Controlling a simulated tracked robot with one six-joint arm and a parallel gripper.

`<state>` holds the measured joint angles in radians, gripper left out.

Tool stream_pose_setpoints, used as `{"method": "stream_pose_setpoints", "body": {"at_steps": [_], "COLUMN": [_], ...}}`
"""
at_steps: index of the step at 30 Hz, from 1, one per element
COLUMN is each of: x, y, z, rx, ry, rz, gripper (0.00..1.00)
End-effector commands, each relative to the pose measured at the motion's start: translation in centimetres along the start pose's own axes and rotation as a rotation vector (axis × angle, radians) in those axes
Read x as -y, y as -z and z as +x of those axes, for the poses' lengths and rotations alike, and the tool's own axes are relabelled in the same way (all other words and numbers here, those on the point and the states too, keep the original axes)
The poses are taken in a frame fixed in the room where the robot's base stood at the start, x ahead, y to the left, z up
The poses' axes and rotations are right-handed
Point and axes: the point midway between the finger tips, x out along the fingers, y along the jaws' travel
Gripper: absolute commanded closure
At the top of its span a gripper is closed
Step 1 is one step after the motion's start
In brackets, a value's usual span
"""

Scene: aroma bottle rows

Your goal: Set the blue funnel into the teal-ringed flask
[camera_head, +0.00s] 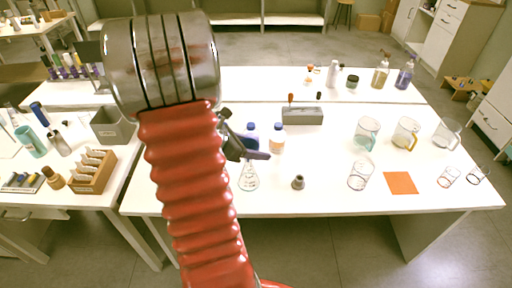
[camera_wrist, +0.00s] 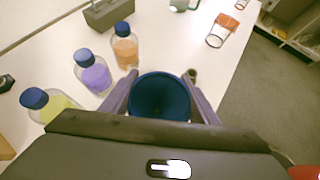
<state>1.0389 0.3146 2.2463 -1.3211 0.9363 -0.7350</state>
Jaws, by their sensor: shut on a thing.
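The blue funnel (camera_wrist: 160,97) sits between the two fingers of my gripper (camera_wrist: 160,90) in the wrist view, its round mouth facing the camera. My gripper is shut on it. In the head view my gripper (camera_head: 248,152) is partly hidden behind my red arm, and I cannot make out the funnel there. A clear conical flask (camera_head: 248,180) stands on the white table just below my gripper in the head view. I cannot tell its ring colour. I cannot make out the flask in the wrist view. I cannot tell whether funnel and flask touch.
Capped bottles with purple (camera_wrist: 95,75), orange (camera_wrist: 125,48) and yellow (camera_wrist: 50,105) liquid stand close by. A grey box (camera_head: 302,116) stands behind. A small dark grey object (camera_head: 298,182), a clear beaker (camera_head: 358,178) and an orange mat (camera_head: 400,183) are to the right.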

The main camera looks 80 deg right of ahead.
Motion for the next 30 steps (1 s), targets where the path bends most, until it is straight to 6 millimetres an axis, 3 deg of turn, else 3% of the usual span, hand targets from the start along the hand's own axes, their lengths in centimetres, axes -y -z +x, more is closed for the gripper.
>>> {"method": "stream_pose_setpoints", "body": {"at_steps": [17,18,26,30], "x": [0.03,0.02,0.02,0.01], "y": [0.83,0.81,0.79,0.79], "z": [0.61,0.60,0.59,0.59], "rx": [-0.001,0.000,0.000,0.000], "ry": [0.001,0.000,0.000,0.000], "rz": [0.000,0.000,0.001,0.001], "gripper": [0.67,0.44,0.25,0.24]}}
